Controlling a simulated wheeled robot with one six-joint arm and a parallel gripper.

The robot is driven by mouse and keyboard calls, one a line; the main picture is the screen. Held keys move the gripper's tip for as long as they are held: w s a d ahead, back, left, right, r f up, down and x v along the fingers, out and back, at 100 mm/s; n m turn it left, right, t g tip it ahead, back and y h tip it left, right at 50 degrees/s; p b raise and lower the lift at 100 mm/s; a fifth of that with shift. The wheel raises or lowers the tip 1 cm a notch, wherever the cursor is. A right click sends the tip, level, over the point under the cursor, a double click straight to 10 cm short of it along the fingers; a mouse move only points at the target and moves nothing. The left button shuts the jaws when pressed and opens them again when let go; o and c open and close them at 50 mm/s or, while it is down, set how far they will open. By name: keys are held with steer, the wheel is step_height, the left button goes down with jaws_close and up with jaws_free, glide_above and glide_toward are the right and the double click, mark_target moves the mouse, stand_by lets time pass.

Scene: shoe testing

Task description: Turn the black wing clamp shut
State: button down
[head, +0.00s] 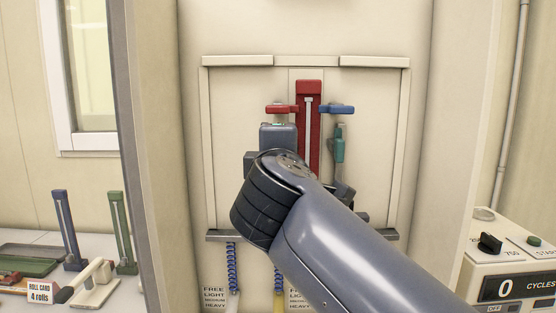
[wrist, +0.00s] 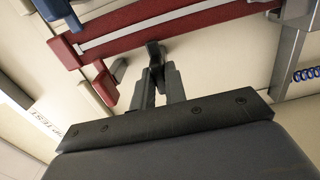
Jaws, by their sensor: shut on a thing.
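The black wing clamp (wrist: 154,54) shows in the wrist view as a small dark piece beside the red upright bar (wrist: 150,22). My gripper (wrist: 158,72) has its two fingers closed around it. In the head view my arm and wrist cover the clamp and the fingertips. The red upright bar (head: 308,130) stands in the middle of the pale panel, with a light strip down its face. My wrist is in front of the panel, just left of the bar's lower part.
A red handle (head: 281,109) and a blue handle (head: 337,109) flank the bar's upper part. A teal tool (head: 339,150) hangs at right. Blue coiled springs (head: 232,268) hang below. A control box (head: 510,270) stands at right; a side table with shoe tools is left.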

stand_by(0.4)
steer(key=c, duration=1.4)
jaws_free()
steer(key=shift+c, duration=0.2)
steer(key=shift+s, duration=0.15)
steer(key=s+b, duration=0.2)
steer(key=s, duration=0.8)
steer(key=shift+s+a, duration=0.2)
steer(key=shift+s, duration=0.05)
steer(key=shift+w, duration=0.1)
steer(key=w+p, duration=0.2)
steer(key=w, duration=0.8)
steer(key=shift+w+d, duration=0.2)
steer(key=shift+w, duration=0.1)
steer(key=shift+s, duration=0.1)
